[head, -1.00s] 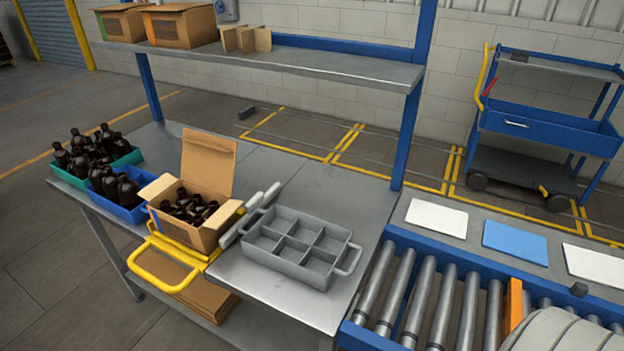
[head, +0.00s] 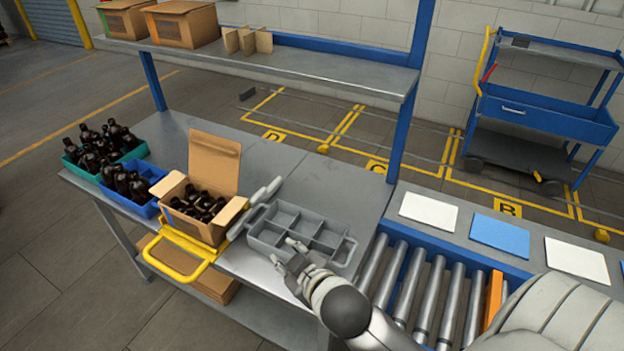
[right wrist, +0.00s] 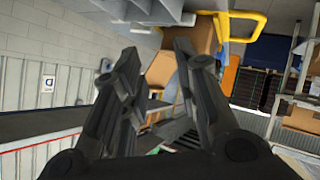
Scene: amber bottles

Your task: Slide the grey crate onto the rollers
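The grey crate (head: 264,242) is divided into several empty compartments and has a handle at each end. It stands on the metal table, left of the rollers (head: 418,292). My right gripper (head: 284,251) is open and empty at the crate's near side and hides part of its front wall. I cannot tell whether it touches the crate. In the right wrist view, my right gripper's fingers (right wrist: 157,62) are spread with nothing between them. My left gripper is not in view.
A cardboard box (head: 213,157) of dark bottles stands left of the crate, with a yellow frame (head: 178,258) at its front. Blue (head: 146,209) and green (head: 131,155) bins of bottles are farther left. An orange bar (head: 493,299) crosses the rollers at right.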

